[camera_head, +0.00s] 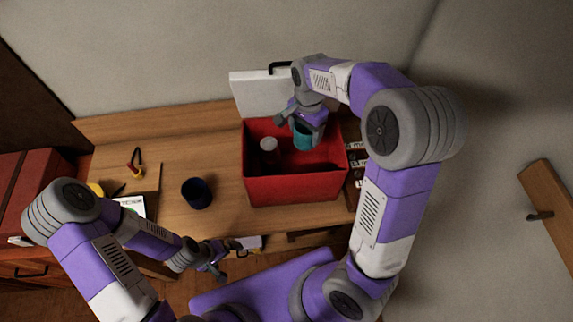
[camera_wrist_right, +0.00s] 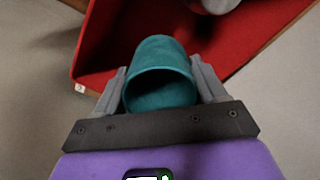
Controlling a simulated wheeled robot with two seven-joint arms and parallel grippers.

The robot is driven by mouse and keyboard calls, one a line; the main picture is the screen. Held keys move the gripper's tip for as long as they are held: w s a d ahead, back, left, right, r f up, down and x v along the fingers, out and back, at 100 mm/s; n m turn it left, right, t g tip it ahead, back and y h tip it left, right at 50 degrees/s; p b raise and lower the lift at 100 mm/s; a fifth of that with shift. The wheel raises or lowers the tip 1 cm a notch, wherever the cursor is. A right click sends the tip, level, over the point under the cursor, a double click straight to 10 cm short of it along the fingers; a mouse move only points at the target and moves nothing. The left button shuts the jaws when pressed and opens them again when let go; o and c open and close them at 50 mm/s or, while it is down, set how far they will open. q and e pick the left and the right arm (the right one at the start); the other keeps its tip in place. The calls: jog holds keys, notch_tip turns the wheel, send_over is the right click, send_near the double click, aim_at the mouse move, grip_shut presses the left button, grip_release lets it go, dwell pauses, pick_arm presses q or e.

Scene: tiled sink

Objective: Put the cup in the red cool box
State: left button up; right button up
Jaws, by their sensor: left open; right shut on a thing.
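A teal cup (camera_head: 303,138) is held between the fingers of my right gripper (camera_head: 303,124), over the open red cool box (camera_head: 295,190). In the right wrist view the teal cup (camera_wrist_right: 160,72) sits between the two grey fingers of my right gripper (camera_wrist_right: 162,88), with its open mouth facing the camera. The red cool box (camera_wrist_right: 105,45) shows beyond it. I cannot tell whether the cup touches the box floor. My left gripper (camera_head: 222,266) is open and empty, low at the front edge of the table.
A whitish cylindrical object (camera_head: 269,150) stands inside the box; it also shows in the right wrist view (camera_wrist_right: 215,4). The white lid (camera_head: 262,95) stands open behind. A dark blue cup (camera_head: 196,193) is on the wooden table (camera_head: 220,150) left of the box. A red case (camera_head: 25,185) is far left.

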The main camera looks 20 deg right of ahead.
aim_at(306, 147)
jog(key=f, duration=0.1)
jog(key=f+b, duration=0.1)
jog(key=f, duration=0.1)
jog(key=shift+w, duration=0.35)
jog(key=s+f+b, duration=0.2)
jog(key=shift+f, duration=0.4)
jog(key=f+b, duration=0.1)
jog(key=f, duration=0.4)
jog(key=f+b, duration=0.1)
jog(key=f, duration=0.4)
jog(key=f+b, duration=0.1)
jog(key=f, duration=0.3)
jog(key=shift+w+f, duration=0.3)
jog(key=shift+f, duration=0.1)
jog(key=d, duration=0.2)
jog(key=w+d+f, duration=0.1)
jog(key=d, duration=0.1)
jog(key=shift+f, duration=0.1)
pick_arm(q)
notch_tip(306, 147, down, 7)
jog(key=shift+s, duration=0.3)
pick_arm(e)
jog(key=shift+f, duration=0.1)
